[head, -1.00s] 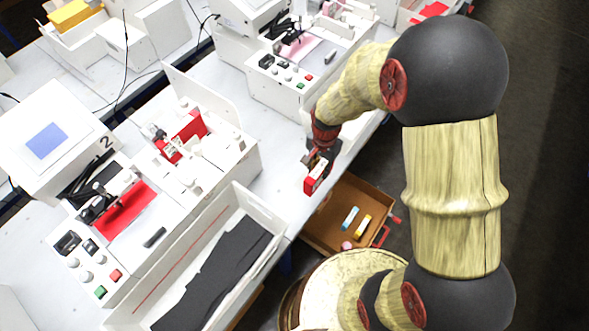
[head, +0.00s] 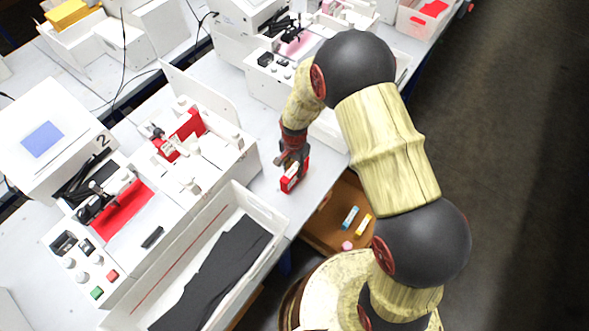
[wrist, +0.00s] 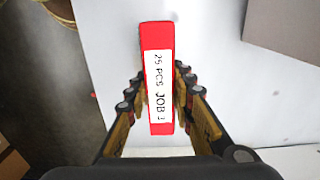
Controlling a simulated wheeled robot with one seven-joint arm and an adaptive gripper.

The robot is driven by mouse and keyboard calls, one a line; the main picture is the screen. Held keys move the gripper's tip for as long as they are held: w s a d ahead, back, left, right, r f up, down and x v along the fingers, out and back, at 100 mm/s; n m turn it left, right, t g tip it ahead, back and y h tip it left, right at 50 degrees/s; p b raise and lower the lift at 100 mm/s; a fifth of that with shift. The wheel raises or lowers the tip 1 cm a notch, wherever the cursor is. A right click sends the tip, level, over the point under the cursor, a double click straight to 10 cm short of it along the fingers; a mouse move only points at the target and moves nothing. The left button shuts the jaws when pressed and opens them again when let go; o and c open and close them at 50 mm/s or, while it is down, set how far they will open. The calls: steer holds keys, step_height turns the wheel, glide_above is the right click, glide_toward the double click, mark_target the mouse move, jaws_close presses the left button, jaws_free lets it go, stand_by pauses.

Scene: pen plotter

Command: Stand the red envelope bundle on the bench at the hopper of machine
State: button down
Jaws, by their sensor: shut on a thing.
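My gripper (head: 291,164) is shut on a red envelope bundle (head: 294,176) with a white label. In the wrist view the bundle (wrist: 157,75) sits between the two fingers, its label reading "25 PCS JOB" and a digit I cannot read surely. The head view shows it over the white bench (head: 262,190), right of machine 2 (head: 45,137). I cannot tell whether it touches the bench. Another red bundle (head: 180,134) stands in the hopper of machine 2. A red envelope (head: 122,211) lies on that machine's bed.
A white bin with dark sheets (head: 252,209) stands at the bench's front. A brown drawer (head: 325,229) with small blue, yellow and pink items is below the bench edge. Another machine (head: 290,85) stands farther back. Bare bench lies around my gripper.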

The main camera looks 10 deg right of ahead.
steer(key=shift+f, duration=0.1)
steer(key=c, duration=1.6)
jaws_free()
steer(key=shift+o, duration=0.3)
